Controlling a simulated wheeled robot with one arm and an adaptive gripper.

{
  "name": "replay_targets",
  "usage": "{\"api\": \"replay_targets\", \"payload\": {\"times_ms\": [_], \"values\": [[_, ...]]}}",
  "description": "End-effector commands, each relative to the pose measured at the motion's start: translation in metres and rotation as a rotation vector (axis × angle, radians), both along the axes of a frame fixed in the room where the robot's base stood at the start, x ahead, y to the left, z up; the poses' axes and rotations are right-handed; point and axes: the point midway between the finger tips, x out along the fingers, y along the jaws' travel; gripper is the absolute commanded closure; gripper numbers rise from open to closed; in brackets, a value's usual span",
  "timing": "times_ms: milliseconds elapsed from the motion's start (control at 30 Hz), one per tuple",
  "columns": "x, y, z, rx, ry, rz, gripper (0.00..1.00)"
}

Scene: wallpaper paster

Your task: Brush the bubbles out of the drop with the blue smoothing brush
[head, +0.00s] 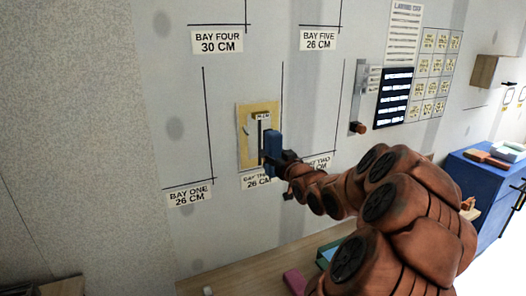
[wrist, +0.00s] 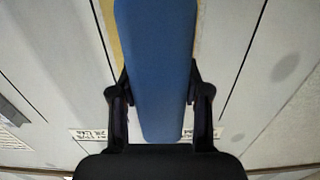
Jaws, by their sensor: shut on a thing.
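The blue smoothing brush (head: 272,149) is in my gripper (head: 284,163), held up against or close to the wall. In the wrist view the brush (wrist: 157,70) fills the middle, with the fingers of my gripper (wrist: 158,110) shut on both its sides. A yellowish drop (head: 243,140) with a lighter patterned middle is on the wall behind the brush, between two dark vertical lines. The brush covers its lower right part. I cannot tell whether the bristles touch it, and no bubbles can be made out.
Bay labels and dark lines mark the wall, including BAY ONE (head: 189,195) and BAY FOUR (head: 217,42). A dark panel (head: 394,97) and paper sheets hang to the right. A wooden table (head: 235,278) runs below, with a pink block (head: 295,281). A blue cabinet (head: 480,182) stands at right.

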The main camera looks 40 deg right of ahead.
Motion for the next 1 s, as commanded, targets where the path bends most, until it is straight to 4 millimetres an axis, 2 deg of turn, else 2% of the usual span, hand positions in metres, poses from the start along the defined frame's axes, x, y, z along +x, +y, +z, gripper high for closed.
{"api": "replay_targets", "payload": {"times_ms": [433,1000], "values": [[-0.001,-0.001,-0.001,-0.003,-0.001,0.000,0.95],[0.048,-0.018,0.001,-0.001,0.000,0.001,0.95]]}}
